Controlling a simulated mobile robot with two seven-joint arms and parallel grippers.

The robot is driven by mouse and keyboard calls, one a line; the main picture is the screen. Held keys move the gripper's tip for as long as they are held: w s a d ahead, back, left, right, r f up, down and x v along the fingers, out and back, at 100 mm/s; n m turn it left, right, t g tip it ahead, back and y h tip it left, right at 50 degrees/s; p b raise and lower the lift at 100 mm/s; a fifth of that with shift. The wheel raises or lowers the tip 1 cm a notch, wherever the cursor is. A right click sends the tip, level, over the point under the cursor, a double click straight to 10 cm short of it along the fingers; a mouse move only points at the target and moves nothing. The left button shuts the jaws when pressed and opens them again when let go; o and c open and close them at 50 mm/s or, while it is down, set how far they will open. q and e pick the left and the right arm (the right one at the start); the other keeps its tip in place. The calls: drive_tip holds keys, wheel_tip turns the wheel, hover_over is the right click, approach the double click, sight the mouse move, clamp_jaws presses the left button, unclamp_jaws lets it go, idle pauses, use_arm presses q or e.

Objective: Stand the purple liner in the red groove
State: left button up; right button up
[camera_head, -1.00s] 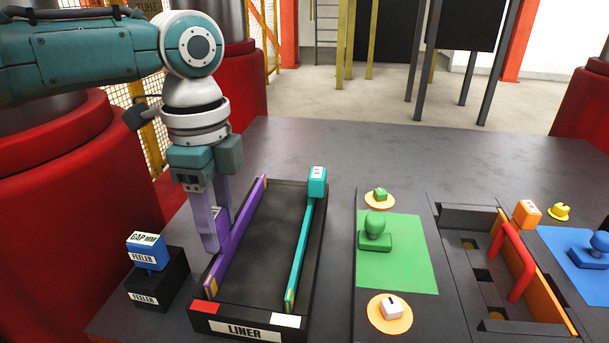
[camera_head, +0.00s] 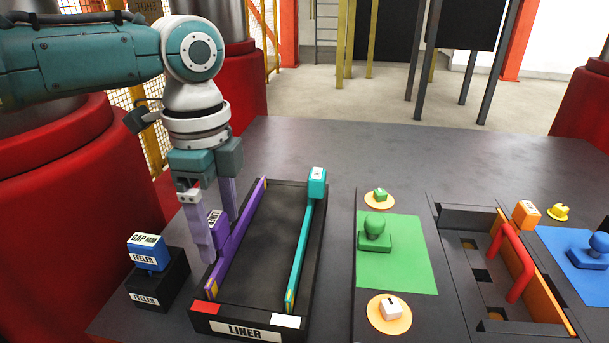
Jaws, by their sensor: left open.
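The purple liner (camera_head: 240,235) is a long thin strip with yellow ends and a labelled purple block (camera_head: 214,217). It stands upright on its edge along the left side of the black LINER tray (camera_head: 205,325), in line with the red patch (camera_head: 207,307) at the tray's front left. The groove under it is hidden. My left gripper (camera_head: 217,235), with lilac fingers, points down at the liner's block. Its fingers are spread, one on each side of the block, the near one covering part of it. My right gripper is out of view.
A teal liner (camera_head: 302,250) stands along the tray's right side, behind a white patch (camera_head: 285,321). A blue gap feeler (camera_head: 148,254) on a black block is left of the tray. A green mat (camera_head: 400,260) and a mould with a red handle (camera_head: 518,265) lie to the right.

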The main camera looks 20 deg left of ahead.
use_arm(q)
wheel_tip(320, 180, up, 10)
drive_tip(key=shift+f+b, duration=0.1)
drive_tip(key=shift+b, duration=0.35)
wheel_tip(320, 180, up, 7)
drive_tip(key=p, duration=0.9)
